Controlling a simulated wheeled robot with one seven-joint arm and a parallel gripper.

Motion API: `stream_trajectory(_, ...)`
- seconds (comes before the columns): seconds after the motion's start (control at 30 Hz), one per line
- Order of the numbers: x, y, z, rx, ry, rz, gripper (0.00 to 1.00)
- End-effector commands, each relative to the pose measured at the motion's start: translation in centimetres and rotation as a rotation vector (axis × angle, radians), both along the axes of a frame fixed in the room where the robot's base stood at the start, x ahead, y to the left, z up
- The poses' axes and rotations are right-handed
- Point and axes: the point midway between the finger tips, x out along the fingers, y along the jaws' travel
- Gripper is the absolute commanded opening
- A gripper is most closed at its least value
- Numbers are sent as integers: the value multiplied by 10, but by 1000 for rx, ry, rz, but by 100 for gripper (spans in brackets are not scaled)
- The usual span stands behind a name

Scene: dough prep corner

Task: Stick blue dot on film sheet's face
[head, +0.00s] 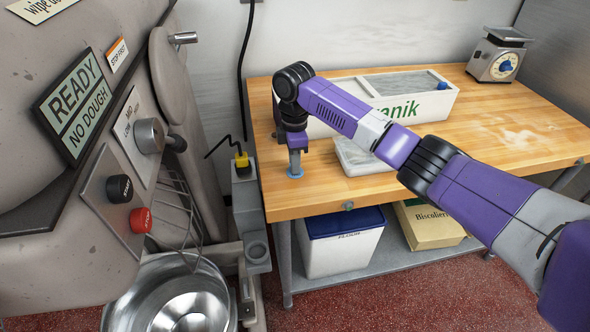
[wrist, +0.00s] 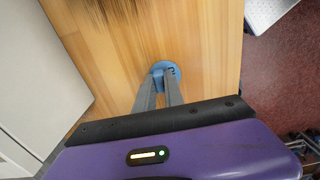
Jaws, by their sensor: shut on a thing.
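The blue dot (head: 295,174) is a small round blue piece at the left end of the wooden table. In the wrist view the blue dot (wrist: 172,72) is between and around my fingertips, over the wood. My gripper (head: 295,163) points down and is shut on it; the fingers (wrist: 160,85) also show in the wrist view. I cannot tell whether the dot touches the table. No sheet is clearly recognisable as film; a pale, flat, tray-like piece (head: 357,162) lies right of my gripper, partly behind my arm.
The wooden table (head: 520,140) has free room at right. A long white box (head: 434,106) with green lettering stands at the back, and a scale (head: 498,58) at the far right corner. A mixer with a READY sign (head: 74,106) and steel bowl (head: 185,300) stands at left.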

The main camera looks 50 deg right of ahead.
Motion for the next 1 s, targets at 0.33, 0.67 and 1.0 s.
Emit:
stream_trajectory(0.33,0,0,3,1,1,0,0)
stream_trajectory(0.67,0,0,12,0,0,0,0)
stream_trajectory(1.0,0,0,20,0,0,0,0)
